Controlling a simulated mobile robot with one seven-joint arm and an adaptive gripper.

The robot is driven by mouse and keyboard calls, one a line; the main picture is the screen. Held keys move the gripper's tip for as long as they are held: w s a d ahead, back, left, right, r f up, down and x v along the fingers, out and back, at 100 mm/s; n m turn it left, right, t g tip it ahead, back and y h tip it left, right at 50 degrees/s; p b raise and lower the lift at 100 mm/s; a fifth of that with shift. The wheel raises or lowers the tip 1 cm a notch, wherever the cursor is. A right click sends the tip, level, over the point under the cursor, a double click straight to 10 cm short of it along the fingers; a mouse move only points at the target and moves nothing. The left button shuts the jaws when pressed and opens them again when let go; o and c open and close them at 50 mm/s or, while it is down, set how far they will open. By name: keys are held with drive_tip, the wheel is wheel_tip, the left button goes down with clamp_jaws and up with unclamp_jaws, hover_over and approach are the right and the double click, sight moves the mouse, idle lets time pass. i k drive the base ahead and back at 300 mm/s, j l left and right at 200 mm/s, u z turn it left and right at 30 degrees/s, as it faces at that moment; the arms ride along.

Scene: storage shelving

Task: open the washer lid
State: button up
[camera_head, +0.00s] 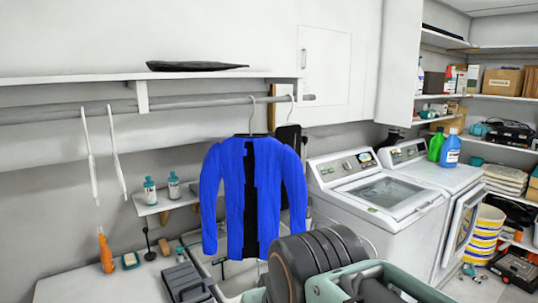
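The white washer (350,215) stands right of the middle, against the back wall. Its lid (388,193), with a glass panel in a pale frame, lies flat and shut on top. The control panel with knobs and a small display (347,166) is behind the lid. Dark rounded and pale green parts of my own body cover the bottom middle and hide the washer's lower front. My gripper's fingers cannot be made out in this view.
A white dryer (462,222) adjoins the washer's right side, with green (436,145) and blue (451,149) bottles on top. A blue jacket (252,195) hangs left of the washer from a rod (190,103). Loaded shelves (490,97) fill the right corner.

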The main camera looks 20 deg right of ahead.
sight(402, 210)
drive_tip(key=z, duration=1.35)
drive_tip(key=i+l+u, duration=0.1)
drive_tip(key=i+l, duration=0.15)
drive_tip(key=i, duration=0.3)
drive_tip(key=i+l, duration=0.35)
drive_tip(key=i, duration=0.15)
drive_tip(key=i+l+u, duration=0.15)
drive_tip(key=i+l, duration=0.15)
drive_tip(key=i, duration=0.25)
drive_tip(key=i+l, duration=0.35)
drive_tip(key=i, duration=0.15)
drive_tip(key=z, duration=0.6)
drive_tip(key=i+l, duration=0.4)
drive_tip(key=i+z, duration=0.05)
drive_tip(key=i, duration=0.05)
